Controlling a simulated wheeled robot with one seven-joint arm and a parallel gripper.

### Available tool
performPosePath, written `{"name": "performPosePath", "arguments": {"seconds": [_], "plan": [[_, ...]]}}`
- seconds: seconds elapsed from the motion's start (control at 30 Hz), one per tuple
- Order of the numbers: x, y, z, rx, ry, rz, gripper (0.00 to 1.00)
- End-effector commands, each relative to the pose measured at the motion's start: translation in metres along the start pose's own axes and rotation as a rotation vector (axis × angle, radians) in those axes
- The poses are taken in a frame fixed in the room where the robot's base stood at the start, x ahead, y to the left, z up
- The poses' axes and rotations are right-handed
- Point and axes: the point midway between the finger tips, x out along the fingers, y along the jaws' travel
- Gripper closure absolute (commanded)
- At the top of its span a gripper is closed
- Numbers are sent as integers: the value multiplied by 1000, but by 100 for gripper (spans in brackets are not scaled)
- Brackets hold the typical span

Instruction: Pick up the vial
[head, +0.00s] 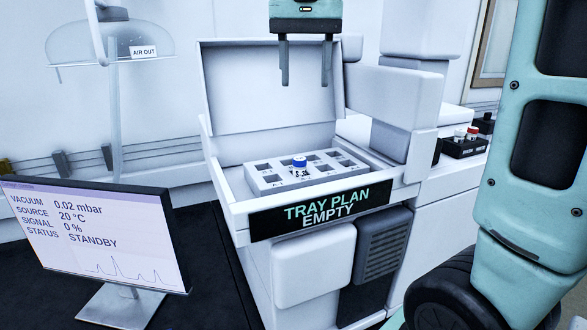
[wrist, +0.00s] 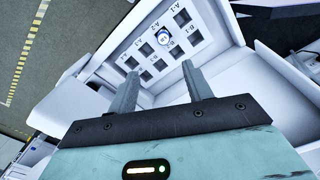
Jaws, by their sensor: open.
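A vial with a blue cap (head: 299,162) stands upright in the white tray block (head: 262,183), which has several square holes. The vial's body is mostly hidden below the cap. My gripper (head: 305,84) hangs open and empty above the block, with its two fingers pointing down. In the wrist view my gripper (wrist: 160,72) has its fingers spread apart, and the vial is clear of both.
The block sits in a white box with a raised lid (head: 270,90) behind it. The front sign (head: 318,210) reads "TRAY PLAN EMPTY". A black rack (head: 463,148) with red- and white-capped vials stands at the right. A monitor (head: 95,240) stands at the left.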

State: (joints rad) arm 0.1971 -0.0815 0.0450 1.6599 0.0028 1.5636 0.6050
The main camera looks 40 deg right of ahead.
Motion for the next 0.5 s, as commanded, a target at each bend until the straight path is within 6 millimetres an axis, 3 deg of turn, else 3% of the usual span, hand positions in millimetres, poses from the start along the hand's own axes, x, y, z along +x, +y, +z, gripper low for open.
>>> {"name": "performPosePath", "arguments": {"seconds": [0.3,0.5], "plan": [[66,-1,1,-5,-4,2,50],[93,-2,1,-6,-3,1,50]]}}
